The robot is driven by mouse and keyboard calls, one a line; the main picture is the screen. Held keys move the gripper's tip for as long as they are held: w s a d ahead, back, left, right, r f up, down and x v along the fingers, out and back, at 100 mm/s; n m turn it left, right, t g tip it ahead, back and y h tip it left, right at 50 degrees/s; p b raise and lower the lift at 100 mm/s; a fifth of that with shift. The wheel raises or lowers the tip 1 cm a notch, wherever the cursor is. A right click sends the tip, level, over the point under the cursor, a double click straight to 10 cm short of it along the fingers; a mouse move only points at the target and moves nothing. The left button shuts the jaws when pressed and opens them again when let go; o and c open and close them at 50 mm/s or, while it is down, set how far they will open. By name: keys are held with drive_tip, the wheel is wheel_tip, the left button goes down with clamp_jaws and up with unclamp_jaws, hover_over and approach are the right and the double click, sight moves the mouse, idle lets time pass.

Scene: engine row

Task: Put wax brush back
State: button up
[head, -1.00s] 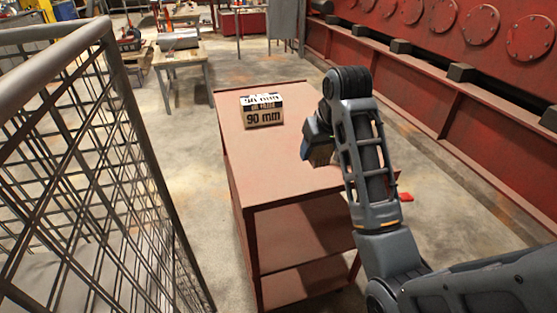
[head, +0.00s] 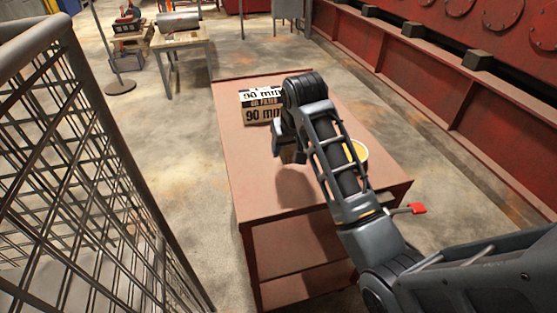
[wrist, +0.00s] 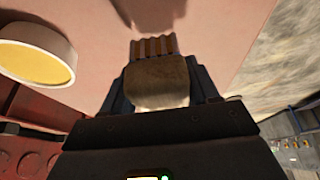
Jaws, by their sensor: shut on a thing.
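My gripper (wrist: 160,98) is shut on the wax brush (wrist: 158,78), a tan block with a ridged brown end, in the wrist view. In the head view my gripper (head: 284,143) hangs over the red-brown table, and only a small tan bit of the brush (head: 291,156) shows beneath it. The brush appears to be above the tabletop, with a shadow under it. A round tin with a yellow inside (wrist: 35,62) is at the left in the wrist view. In the head view its rim (head: 361,152) shows partly behind my arm.
An oil filter box (head: 262,106) marked 90 mm stands on the table (head: 250,175) behind my gripper. A red-ended rod (head: 417,208) sticks out by the table's right edge. A mesh cage (head: 90,170) stands at the left. The table's front left is clear.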

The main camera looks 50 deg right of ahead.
sight(277, 169)
drive_tip(key=shift+w+a+f, duration=0.8)
drive_tip(key=shift+w+a, duration=0.05)
drive_tip(key=shift+w, duration=0.1)
drive_tip(key=shift+f+p, duration=0.45)
drive_tip(key=shift+f, duration=1.55)
drive_tip(key=o, duration=1)
drive_tip(key=shift+f, duration=0.1)
drive_tip(key=b+v, duration=0.1)
drive_tip(key=v, duration=1.1)
drive_tip(key=shift+s+a, duration=0.1)
